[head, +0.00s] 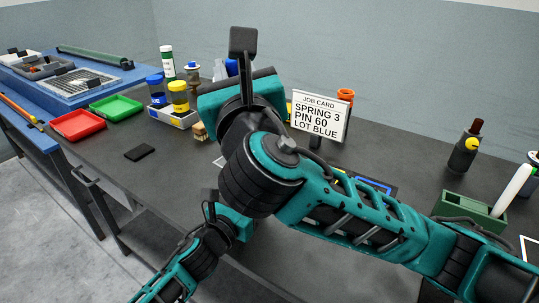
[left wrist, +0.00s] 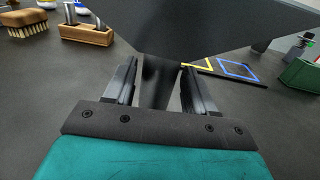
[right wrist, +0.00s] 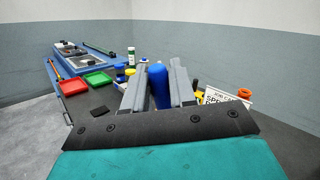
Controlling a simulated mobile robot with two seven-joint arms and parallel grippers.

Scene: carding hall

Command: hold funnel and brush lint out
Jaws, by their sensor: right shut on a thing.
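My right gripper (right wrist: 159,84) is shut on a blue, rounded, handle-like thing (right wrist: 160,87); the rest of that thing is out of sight. In the head view the right gripper (head: 240,88) is raised over the middle of the table, its fingertips hidden behind its own body. A large dark funnel (left wrist: 175,25) fills the top of the left wrist view. Its narrow spout (left wrist: 160,85) is between the fingers of my left gripper (left wrist: 160,76); whether they press on it is unclear. My right arm hides the funnel in the head view. No lint is visible.
A bristle brush (left wrist: 27,35) and a wooden block (left wrist: 85,33) stand near the funnel. A job card (head: 318,116), a dark bottle (head: 466,148) and a green holder (head: 470,212) are to the right. Red (head: 78,124) and green (head: 116,107) trays lie left. The front left tabletop is mostly clear.

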